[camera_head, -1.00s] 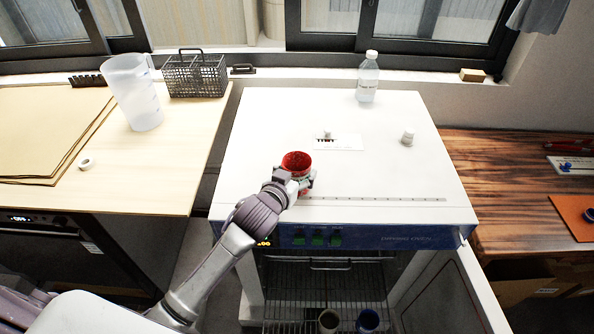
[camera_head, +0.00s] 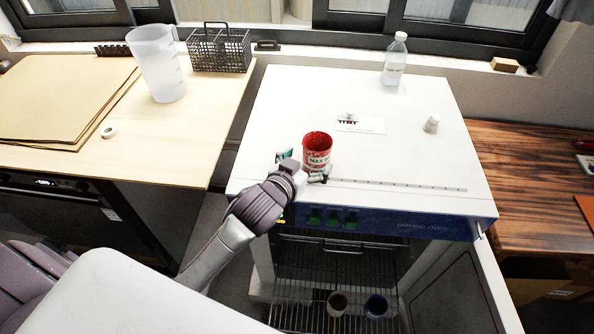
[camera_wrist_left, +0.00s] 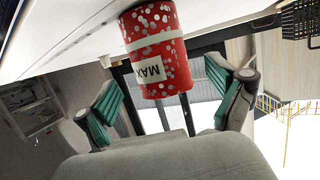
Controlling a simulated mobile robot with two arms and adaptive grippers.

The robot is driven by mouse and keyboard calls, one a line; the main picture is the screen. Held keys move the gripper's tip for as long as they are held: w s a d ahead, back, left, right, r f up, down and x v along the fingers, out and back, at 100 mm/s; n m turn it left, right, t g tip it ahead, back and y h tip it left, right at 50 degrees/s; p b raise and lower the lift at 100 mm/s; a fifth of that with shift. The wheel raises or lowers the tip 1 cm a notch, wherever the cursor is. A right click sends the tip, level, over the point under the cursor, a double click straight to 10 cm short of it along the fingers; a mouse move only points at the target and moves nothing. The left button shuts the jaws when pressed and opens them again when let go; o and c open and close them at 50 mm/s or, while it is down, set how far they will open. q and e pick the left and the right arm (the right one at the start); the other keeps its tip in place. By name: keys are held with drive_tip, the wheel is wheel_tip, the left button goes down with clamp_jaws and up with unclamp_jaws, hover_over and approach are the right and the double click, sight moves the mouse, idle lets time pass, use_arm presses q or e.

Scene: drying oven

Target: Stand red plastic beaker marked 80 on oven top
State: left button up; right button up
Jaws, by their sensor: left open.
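The red beaker (camera_head: 317,150) stands upright on the white oven top (camera_head: 290,110), near its front edge. It has white dots and a white label; the letters MAX show on it. My left gripper (camera_head: 303,168) is open just in front of the beaker, with a finger to either side of its near part. In the left wrist view the beaker (camera_wrist_left: 157,50) appears upside down beyond the spread green-padded fingers (camera_wrist_left: 165,95), with gaps at both sides. No mark 80 is readable. My right gripper is not in view.
On the oven top are a clear bottle (camera_head: 395,60), a small white item (camera_head: 431,124) and a card (camera_head: 360,123). A ruler strip (camera_head: 400,185) runs along the front. The oven door (camera_head: 455,290) is open below. A clear jug (camera_head: 157,65) and wire basket (camera_head: 220,50) stand left.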

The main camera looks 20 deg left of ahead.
use_arm(q)
drive_tip(key=v, duration=0.6)
drive_tip(key=shift+s+r+b, duration=0.15)
drive_tip(key=shift+s+b, duration=0.2)
